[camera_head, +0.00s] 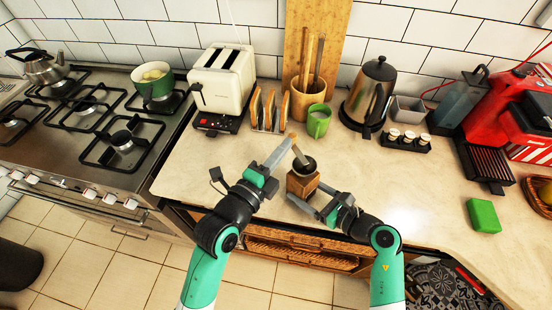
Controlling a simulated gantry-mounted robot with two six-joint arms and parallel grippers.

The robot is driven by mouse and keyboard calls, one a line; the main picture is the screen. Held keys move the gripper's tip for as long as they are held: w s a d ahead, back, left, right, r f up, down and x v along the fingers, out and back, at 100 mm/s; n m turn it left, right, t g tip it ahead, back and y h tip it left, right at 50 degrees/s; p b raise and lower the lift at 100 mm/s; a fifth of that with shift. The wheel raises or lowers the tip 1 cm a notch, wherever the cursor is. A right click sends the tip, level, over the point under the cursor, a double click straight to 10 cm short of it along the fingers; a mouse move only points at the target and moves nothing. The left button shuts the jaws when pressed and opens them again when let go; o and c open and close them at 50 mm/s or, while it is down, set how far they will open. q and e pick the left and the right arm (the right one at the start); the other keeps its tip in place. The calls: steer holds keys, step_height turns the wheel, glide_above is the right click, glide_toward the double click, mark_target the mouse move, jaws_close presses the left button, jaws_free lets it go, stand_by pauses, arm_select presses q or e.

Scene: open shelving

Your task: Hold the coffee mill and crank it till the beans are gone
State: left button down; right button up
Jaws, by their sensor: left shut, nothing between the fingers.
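The coffee mill (302,184) is a small wooden box with a dark bowl on top, upright near the counter's front edge. Its crank (299,154) slants up and left to a wooden knob (293,137). My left gripper (284,150) is shut and empty, its tips just left of the crank; I cannot tell whether they touch it. My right gripper (306,193) has its fingers around the lower part of the mill's body, one in front and one at its right; whether they press on it is unclear. Beans in the bowl are too small to make out.
Behind the mill stand a toast rack (269,110), a green mug (318,121), a utensil pot (306,101), a toaster (221,82) and a kettle (369,96). A green block (483,215) lies at the right. The counter (400,185) right of the mill is clear.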

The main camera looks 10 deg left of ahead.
arm_select(q)
steer(key=a+v, duration=0.2)
steer(key=v, duration=1.1)
steer(key=shift+w, duration=0.45)
arm_select(e)
steer(key=o, duration=0.9)
steer(key=shift+c, duration=0.2)
steer(key=v, duration=1.2)
steer(key=shift+s, duration=0.1)
